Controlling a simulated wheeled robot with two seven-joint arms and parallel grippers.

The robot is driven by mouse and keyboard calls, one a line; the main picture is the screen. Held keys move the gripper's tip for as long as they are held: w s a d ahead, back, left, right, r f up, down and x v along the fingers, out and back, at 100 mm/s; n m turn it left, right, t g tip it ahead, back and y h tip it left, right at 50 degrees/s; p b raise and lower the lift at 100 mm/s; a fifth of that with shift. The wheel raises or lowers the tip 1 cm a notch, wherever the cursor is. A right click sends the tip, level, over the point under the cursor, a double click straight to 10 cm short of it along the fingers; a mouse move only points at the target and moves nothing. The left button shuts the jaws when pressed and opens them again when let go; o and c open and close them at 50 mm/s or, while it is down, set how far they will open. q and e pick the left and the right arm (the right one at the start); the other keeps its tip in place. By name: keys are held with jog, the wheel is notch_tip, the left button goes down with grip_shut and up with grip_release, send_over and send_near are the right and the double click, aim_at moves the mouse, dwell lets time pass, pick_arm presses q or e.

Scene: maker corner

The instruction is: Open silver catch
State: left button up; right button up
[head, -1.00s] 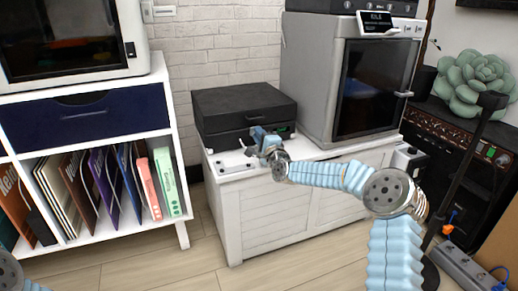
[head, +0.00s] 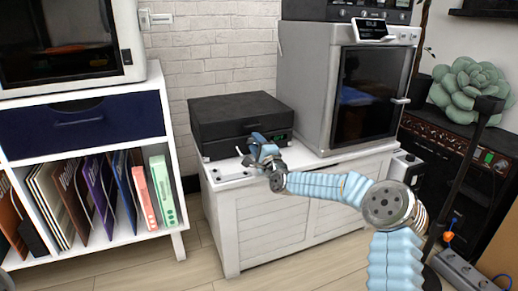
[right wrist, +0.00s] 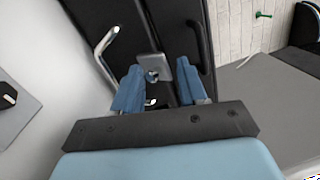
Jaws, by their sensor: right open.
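The black case (head: 243,122) sits on the white cabinet with its lid down. The silver catch (right wrist: 155,68), a small metal plate, shows on the case's dark front in the right wrist view. My right gripper (head: 257,147) is at the front of the case in the head view. In the right wrist view its blue fingers (right wrist: 160,84) are open, one on each side of the catch. I cannot tell whether they touch it. In the head view the gripper hides the catch. My left gripper is out of view.
A bent silver handle (right wrist: 106,45) stands left of the fingers in the right wrist view. The grey machine (head: 350,85) stands right of the case on the white cabinet (head: 255,222). A shelf unit (head: 140,245) with folders is at the left.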

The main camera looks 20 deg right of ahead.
jog(key=s+d+f, duration=0.1)
jog(key=s, duration=1.2)
jog(key=shift+s+f, duration=0.3)
jog(key=shift+f, duration=0.1)
